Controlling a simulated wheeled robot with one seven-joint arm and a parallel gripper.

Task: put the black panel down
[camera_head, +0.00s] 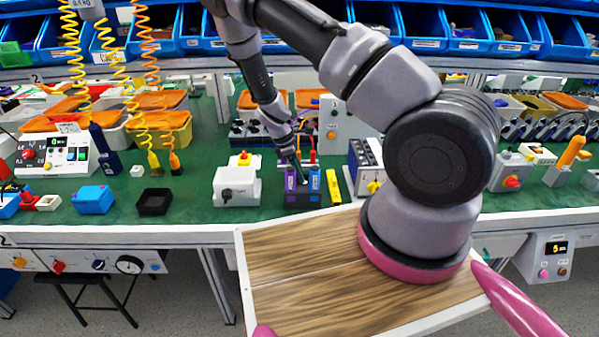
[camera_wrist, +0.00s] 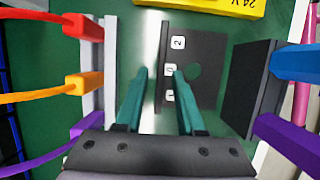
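The black panel (camera_wrist: 207,48) shows in the wrist view, with labels 2, 0 and 1 along its left side and a round hole with green seen through it. My gripper (camera_wrist: 160,72) has two teal fingers spread apart at the panel's labelled edge. That edge runs in the gap between the fingers, and neither finger visibly presses on it. The right finger covers part of the panel's face. In the head view my gripper (camera_head: 297,168) is low over the bench, just behind the purple and blue blocks. The panel is hard to make out there.
A dark module with blue (camera_wrist: 295,62) and purple (camera_wrist: 285,135) parts stands right of the panel. A terminal with red, orange and purple wires (camera_wrist: 82,85) stands left. A yellow 24 V block (camera_wrist: 215,6) lies at the top.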

